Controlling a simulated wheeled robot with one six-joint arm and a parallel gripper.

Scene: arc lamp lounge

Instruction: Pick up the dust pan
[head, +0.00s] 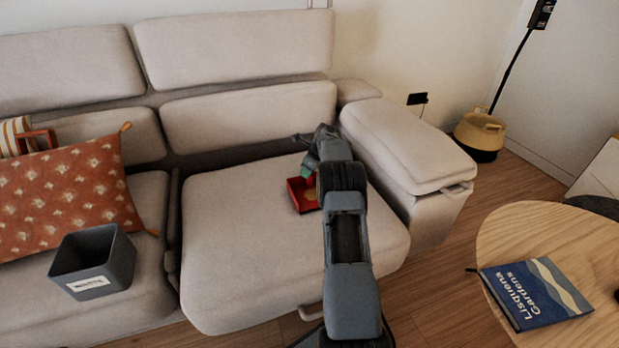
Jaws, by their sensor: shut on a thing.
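The red dust pan (297,196) is on or just above the right seat cushion of the sofa, near the right armrest. It is a shallow red tray with dark sides, and my arm hides its right part. My gripper (311,166) is at the far edge of the dust pan and is shut on it. A small green part shows by the fingers and a yellowish patch lies within the pan's outline. The exact grip is small and partly hidden.
The beige sofa (240,235) fills the left and middle. A grey bin (95,265) and an orange patterned cushion (70,195) are on its left seat. A round wooden table (530,225) with a blue book (535,293) stands right. A yellow-black basket (480,135) is behind.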

